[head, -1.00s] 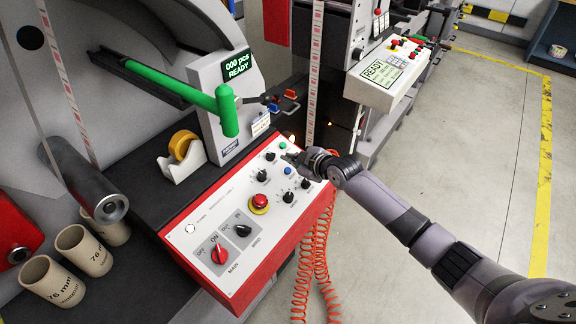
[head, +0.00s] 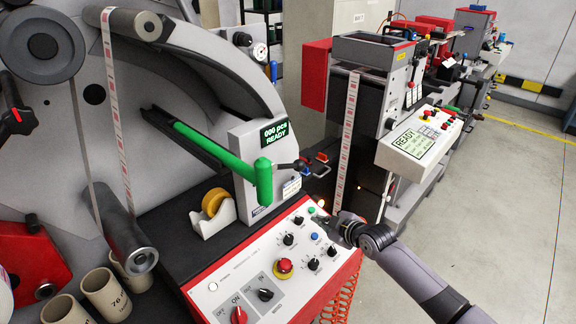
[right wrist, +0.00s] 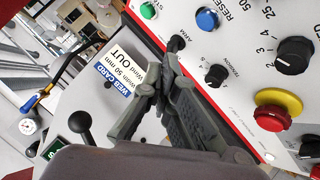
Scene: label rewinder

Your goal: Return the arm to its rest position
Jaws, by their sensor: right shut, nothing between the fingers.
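My right arm comes in from the lower right in the head view. Its gripper (head: 325,222) is over the upper right part of the white control panel (head: 216,295) with red edges, close to the green button (head: 311,210). Whether it touches the panel cannot be told. In the right wrist view the gripper fingers (right wrist: 160,75) are together with nothing between them. A white card (right wrist: 112,78), the blue button (right wrist: 206,19) and the red mushroom button (right wrist: 272,117) show around them. My left gripper is not in view.
A green bar (head: 215,148) sticks out above the panel, left of my right gripper. A yellow tape roll (head: 214,202) and cardboard cores (head: 106,293) stand at the left. A second machine's READY console (head: 418,140) is behind the gripper. Open floor (head: 500,215) lies at the right.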

